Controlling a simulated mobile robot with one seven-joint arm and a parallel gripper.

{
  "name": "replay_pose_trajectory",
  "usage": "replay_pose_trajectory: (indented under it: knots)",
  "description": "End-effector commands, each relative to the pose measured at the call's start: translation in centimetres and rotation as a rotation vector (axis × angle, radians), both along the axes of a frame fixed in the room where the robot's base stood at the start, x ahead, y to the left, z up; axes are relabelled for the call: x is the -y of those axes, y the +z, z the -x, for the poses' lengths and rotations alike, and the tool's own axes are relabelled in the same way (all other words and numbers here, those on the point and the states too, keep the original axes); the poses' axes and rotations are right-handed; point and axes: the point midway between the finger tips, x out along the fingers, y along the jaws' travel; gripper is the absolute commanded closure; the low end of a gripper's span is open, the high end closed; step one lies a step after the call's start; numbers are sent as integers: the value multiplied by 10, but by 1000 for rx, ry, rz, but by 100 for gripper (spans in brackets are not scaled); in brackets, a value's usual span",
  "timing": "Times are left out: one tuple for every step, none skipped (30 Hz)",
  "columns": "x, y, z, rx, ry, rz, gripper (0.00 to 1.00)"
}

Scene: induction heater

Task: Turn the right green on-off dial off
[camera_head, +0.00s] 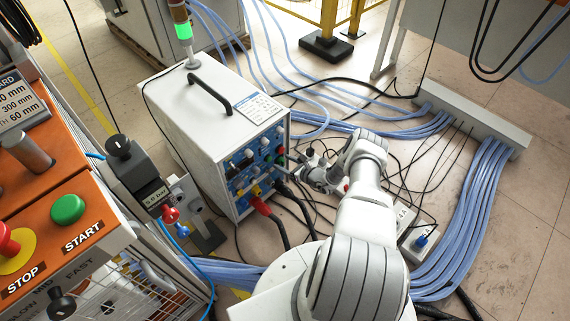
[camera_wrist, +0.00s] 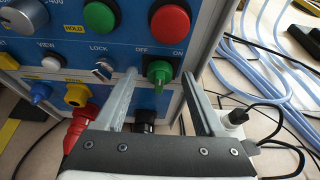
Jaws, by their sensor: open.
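The green on-off dial (camera_wrist: 159,73) is on the blue front panel, just below the OFF and ON labels in the wrist view. Its knob shows between my fingers, but I cannot tell clearly which label it points to. My gripper (camera_wrist: 160,80) is open, one finger to the left of the dial and one to the right. I cannot tell whether either finger touches it. In the head view, my gripper (camera_head: 286,166) reaches the right side of the panel of the white heater box (camera_head: 205,107), and the dial is hard to make out there.
A green button (camera_wrist: 99,17) and a red button (camera_wrist: 170,23) sit above the dial. The LOCK switch (camera_wrist: 104,68) is to its left. Yellow (camera_wrist: 77,95), blue (camera_wrist: 40,92) and red (camera_wrist: 80,124) plugs are lower left. Blue hoses (camera_head: 480,205) and black cables cover the floor.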

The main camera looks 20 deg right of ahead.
Motion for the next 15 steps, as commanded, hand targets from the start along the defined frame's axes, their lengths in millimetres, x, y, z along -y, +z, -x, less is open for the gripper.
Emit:
replay_pose_trajectory:
  knots:
    - [0,0,0,0,0,0,29]
    - [0,0,0,0,0,0,33]
    - [0,0,0,0,0,0,40]
    - [0,0,0,0,0,0,45]
    - [0,0,0,0,0,0,51]
    - [0,0,0,0,0,0,58]
    - [0,0,0,0,1,0,63]
    - [0,0,0,0,1,0,69]
    - [0,0,0,0,0,0,76]
    - [0,0,0,0,1,0,81]
    - [0,0,0,0,1,0,87]
    - [0,0,0,0,1,0,94]
    - [0,0,0,0,1,0,99]
    - [0,0,0,0,1,0,100]
    - [0,0,0,0,1,0,100]
